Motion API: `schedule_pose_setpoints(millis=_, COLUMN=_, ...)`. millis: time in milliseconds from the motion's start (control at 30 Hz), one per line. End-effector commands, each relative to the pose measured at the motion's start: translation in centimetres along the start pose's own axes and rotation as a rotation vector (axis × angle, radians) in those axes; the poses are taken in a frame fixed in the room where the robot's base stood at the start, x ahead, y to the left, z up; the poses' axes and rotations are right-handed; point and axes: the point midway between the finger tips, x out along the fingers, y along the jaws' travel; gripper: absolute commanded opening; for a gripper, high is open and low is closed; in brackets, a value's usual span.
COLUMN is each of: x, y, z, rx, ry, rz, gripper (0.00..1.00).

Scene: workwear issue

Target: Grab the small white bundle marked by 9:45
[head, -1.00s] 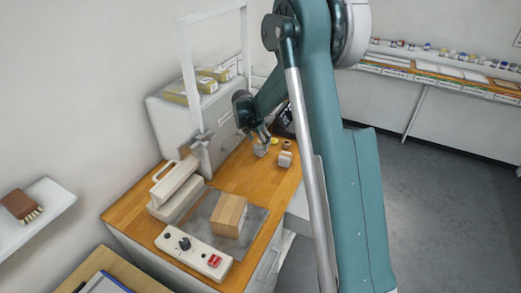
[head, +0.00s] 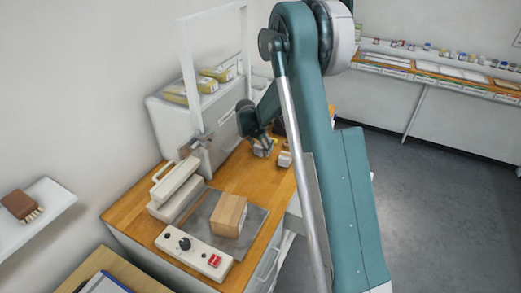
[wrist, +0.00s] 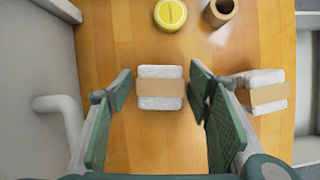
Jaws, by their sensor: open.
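A small white bundle with a tan paper band (wrist: 160,88) lies on the wooden bench top, centred between my fingertips in the wrist view. My gripper (wrist: 159,92) is open, with one green-padded finger on each side of it. A gap shows between the bundle and each finger. A second white bundle with a tan band (wrist: 264,92) lies to the right, outside the right finger, and also shows in the head view (head: 285,160). No time marking is readable on either bundle. In the head view my gripper (head: 262,146) is low over the bench, partly hidden by my arm.
A yellow round item (wrist: 171,14) and a brown cardboard roll (wrist: 220,12) stand beyond the bundles. A pale cabinet borders the left.

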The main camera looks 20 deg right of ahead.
Motion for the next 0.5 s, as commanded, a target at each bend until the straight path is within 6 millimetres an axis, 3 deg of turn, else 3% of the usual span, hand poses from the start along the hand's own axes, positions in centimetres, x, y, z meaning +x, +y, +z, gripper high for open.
schedule_pose_setpoints(millis=367, x=-0.02, y=0.01, z=0.00, rx=0.000, ry=0.000, rz=0.000, gripper=0.51)
schedule_pose_setpoints(millis=500, x=-0.02, y=0.01, z=0.00, rx=0.000, ry=0.000, rz=0.000, gripper=0.35)
